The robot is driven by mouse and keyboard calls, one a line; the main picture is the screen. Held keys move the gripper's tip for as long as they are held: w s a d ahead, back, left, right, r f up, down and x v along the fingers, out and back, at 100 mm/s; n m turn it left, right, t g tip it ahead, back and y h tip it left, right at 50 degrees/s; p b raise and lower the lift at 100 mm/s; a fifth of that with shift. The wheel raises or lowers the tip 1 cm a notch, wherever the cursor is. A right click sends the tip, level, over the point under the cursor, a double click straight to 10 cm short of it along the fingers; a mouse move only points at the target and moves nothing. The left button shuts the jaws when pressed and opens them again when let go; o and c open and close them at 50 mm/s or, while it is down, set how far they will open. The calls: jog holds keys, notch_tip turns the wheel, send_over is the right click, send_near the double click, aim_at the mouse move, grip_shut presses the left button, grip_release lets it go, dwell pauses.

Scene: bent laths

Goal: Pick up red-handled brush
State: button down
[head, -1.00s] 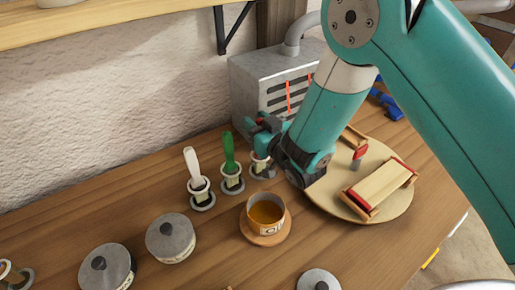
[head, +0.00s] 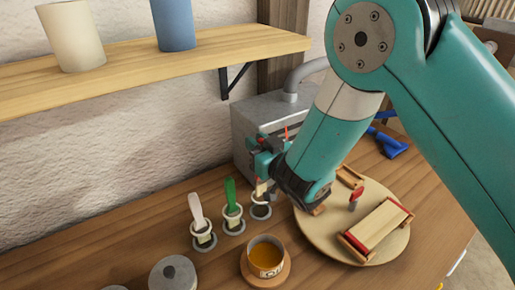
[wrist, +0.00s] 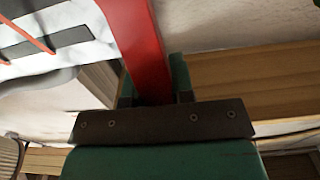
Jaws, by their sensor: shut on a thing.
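My gripper (head: 264,158) is shut on the red-handled brush, whose red handle (wrist: 138,45) runs up between the fingers in the wrist view. In the head view the brush's pale lower part (head: 262,187) shows below my gripper, just above the right-hand ring holder (head: 260,211). I cannot tell whether its tip is fully clear of the holder. The handle is mostly hidden by my gripper in the head view.
A white-handled brush (head: 197,208) and a green-handled brush (head: 230,194) stand in holders to the left. A grey vented metal box (head: 245,120) is close behind. A pot of amber liquid (head: 266,255) stands in front, and a round board (head: 310,233) with lath pieces lies right.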

notch_tip(320, 180, up, 12)
jog(key=p, duration=1)
jog(key=shift+r, duration=0.2)
dwell(1.0)
